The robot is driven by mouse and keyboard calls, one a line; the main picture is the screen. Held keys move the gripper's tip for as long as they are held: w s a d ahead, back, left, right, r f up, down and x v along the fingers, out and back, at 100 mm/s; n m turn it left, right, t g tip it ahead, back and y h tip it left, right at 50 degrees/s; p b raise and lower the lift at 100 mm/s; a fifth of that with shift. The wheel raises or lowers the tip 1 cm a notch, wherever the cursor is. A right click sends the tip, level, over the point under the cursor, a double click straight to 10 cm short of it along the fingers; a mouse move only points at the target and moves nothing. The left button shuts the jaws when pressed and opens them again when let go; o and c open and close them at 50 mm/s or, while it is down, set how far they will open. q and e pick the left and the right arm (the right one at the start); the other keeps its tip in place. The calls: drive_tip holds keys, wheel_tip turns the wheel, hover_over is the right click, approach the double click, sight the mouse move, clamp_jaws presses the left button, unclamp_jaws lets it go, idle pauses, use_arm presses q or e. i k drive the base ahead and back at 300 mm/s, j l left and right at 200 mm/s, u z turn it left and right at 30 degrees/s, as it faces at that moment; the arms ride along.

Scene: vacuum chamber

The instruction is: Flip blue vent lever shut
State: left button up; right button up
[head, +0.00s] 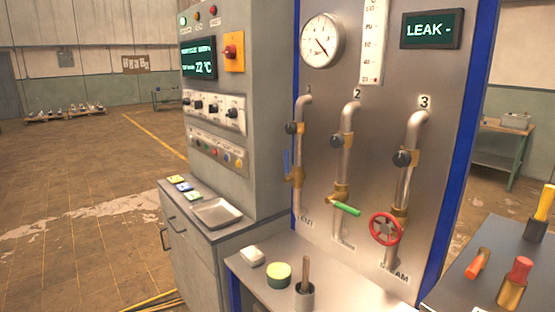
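A blue lever (286,163) sits on the brass valve (296,173) of pipe 1, the leftmost of three pipes on the upright metal panel. Pipe 2 has a green lever (345,208) that sticks out to the right and slightly down. Pipe 3 has a red handwheel (386,229). Neither of my grippers shows in the head view.
A grey control cabinet (238,130) stands left. Tools lie on a dark table (505,252) at right.

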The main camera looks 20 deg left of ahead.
sight(286, 161)
drive_tip(key=i+j, duration=0.1)
drive_tip(key=j, duration=0.3)
drive_tip(key=i+j, duration=0.15)
drive_tip(key=j, duration=0.3)
drive_tip(key=i+j+u, duration=0.1)
drive_tip(key=j, duration=0.3)
drive_tip(key=i+j, duration=0.15)
drive_tip(key=j, duration=0.25)
